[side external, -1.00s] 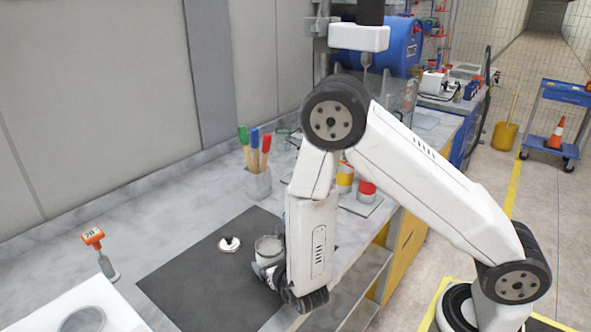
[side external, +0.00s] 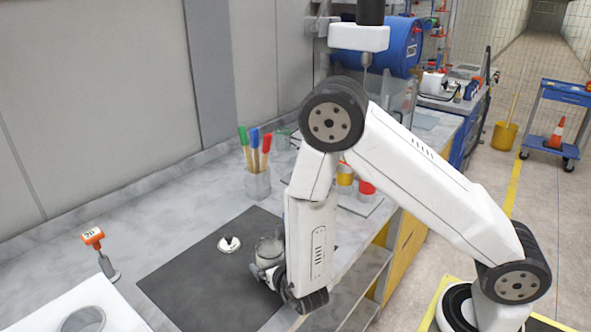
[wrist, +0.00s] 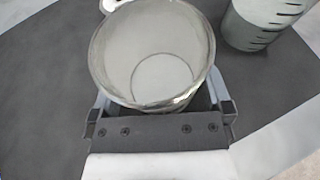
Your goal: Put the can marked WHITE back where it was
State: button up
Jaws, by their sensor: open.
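A round open can (wrist: 152,60) with a metal rim and a pale grey inside fills the middle of the wrist view, upright. In the side external view the same can (side external: 268,248) stands on or just above the dark mat, partly behind my arm. No WHITE marking shows on it in either view. My gripper (wrist: 163,100) is open, its fingers on both sides of the can's lower part; contact is hidden by the can. In the side external view my gripper (side external: 263,272) is low at the can, mostly hidden by my own wrist.
The dark mat (side external: 190,285) bears a small white object with a dark knob (side external: 229,244). A brush pot (side external: 258,184) stands behind. Yellow (side external: 344,180) and red (side external: 366,187) cans are partly hidden by my arm. The mat's left part is clear.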

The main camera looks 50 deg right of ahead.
jog(key=shift+v, duration=5.95)
jog(key=shift+a, duration=0.1)
jog(key=s+d+m+g+h, duration=0.1)
jog(key=s+d+m+g, duration=0.4)
jog(key=m, duration=0.5)
jog(key=s+d+m+g, duration=0.3)
jog(key=d+m+g, duration=0.2)
jog(key=m+g, duration=0.4)
jog(key=w+a+r+m+t+y, duration=0.1)
jog(key=w+r+m+t+y, duration=0.3)
jog(key=m, duration=0.8)
jog(key=shift+w+a+r+m+y, duration=0.3)
jog(key=shift+w+r+y, duration=0.3)
jog(key=shift+y, duration=0.4)
